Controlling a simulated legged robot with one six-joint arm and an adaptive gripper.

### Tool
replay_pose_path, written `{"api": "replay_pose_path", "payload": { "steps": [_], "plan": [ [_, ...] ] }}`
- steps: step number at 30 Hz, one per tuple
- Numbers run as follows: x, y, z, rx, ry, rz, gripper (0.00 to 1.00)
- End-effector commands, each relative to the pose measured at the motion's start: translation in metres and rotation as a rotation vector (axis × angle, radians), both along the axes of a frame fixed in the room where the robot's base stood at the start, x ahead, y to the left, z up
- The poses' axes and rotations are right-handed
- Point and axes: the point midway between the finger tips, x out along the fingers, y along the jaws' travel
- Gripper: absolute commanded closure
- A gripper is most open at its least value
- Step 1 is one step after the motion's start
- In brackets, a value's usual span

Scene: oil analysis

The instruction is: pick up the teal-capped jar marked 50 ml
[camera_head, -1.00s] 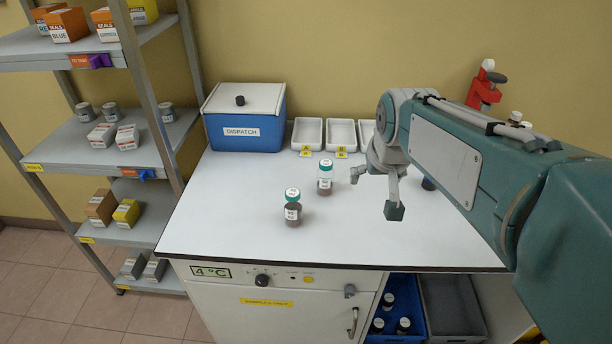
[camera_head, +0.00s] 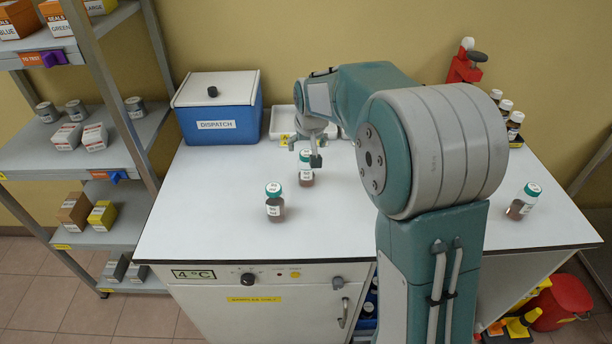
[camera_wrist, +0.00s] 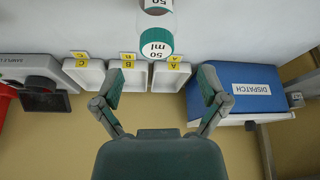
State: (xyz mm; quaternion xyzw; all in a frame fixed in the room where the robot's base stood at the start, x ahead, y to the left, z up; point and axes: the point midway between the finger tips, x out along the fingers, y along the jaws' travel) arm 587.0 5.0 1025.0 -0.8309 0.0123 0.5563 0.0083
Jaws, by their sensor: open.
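Two teal-capped jars of brown liquid stand upright on the white worktop: a nearer jar (camera_head: 275,208) and a farther jar (camera_head: 307,178).
A blue DISPATCH box (camera_head: 216,125) and white trays (camera_head: 283,122) tagged A, B and C (camera_wrist: 82,74) stand along the back. Small dark bottles (camera_head: 514,125) and a red stand (camera_head: 465,68) are at the back right. The worktop's left front is clear.

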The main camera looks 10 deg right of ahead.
Motion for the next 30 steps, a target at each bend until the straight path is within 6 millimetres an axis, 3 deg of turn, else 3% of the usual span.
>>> {"api": "replay_pose_path", "payload": {
  "steps": [12,20,21,27,30],
  "plan": [
    [0.021,-0.005,-0.046,0.0,0.001,0.0,0.07],
    [0.022,-0.005,-0.049,0.0,-0.001,0.001,0.07],
    [0.022,-0.005,-0.049,0.0,-0.001,0.0,0.16],
    [0.022,-0.005,-0.049,0.0,-0.001,0.0,1.0],
    [0.022,-0.005,-0.05,0.0,0.0,0.0,1.0]
  ]
}}
